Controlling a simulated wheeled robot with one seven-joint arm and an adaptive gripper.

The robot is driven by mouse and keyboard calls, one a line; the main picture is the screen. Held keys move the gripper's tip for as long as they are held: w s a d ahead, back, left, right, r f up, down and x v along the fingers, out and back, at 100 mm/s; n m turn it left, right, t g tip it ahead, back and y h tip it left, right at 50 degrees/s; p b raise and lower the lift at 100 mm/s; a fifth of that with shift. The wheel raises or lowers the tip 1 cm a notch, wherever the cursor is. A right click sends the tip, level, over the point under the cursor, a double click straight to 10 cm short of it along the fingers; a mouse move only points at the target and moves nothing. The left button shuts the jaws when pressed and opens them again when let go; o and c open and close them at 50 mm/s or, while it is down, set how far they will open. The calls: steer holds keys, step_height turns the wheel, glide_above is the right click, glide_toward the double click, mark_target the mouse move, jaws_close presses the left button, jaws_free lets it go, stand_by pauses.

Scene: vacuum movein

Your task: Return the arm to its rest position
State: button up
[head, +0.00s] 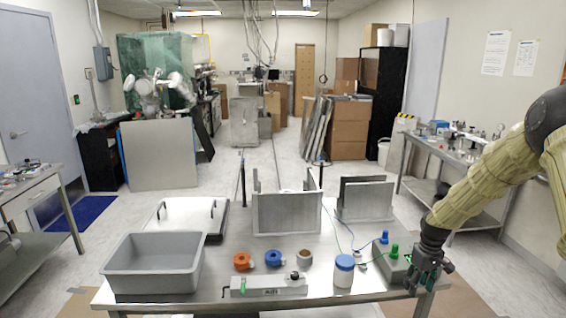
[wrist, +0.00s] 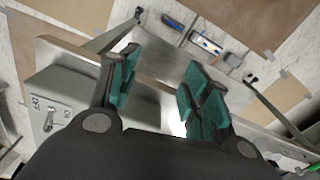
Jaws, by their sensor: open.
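Below the fingers, the wrist view shows the table edge (wrist: 90,58) and part of a grey box (wrist: 58,98) with metal fittings.
On the table are a grey bin (head: 153,283), a blue-lidded white jar (head: 344,275), orange and blue rings, upright metal plates and a long grey device (head: 265,287). A side bench (head: 460,150) stands at the right. The floor behind the table has free room.

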steer(key=s+a+f+m, duration=0.1)
steer(key=s+a+f, duration=0.6)
steer(key=s+f, duration=0.4)
steer(key=s+a+f+m, duration=0.1)
steer(key=s+a+f, duration=0.7)
steer(key=s+f, duration=0.3)
steer(key=s+a+f, duration=0.1)
steer(key=s+a, duration=0.1)
steer(key=s, duration=1.1)
steer(key=s+a+f+m+b, duration=0.1)
steer(key=s+a+f, duration=0.1)
steer(key=s, duration=1.1)
steer(key=shift+s+a+f, duration=0.2)
steer(key=shift+s+a, duration=0.1)
steer(key=shift+a, duration=0.35)
steer(key=shift+c, duration=0.2)
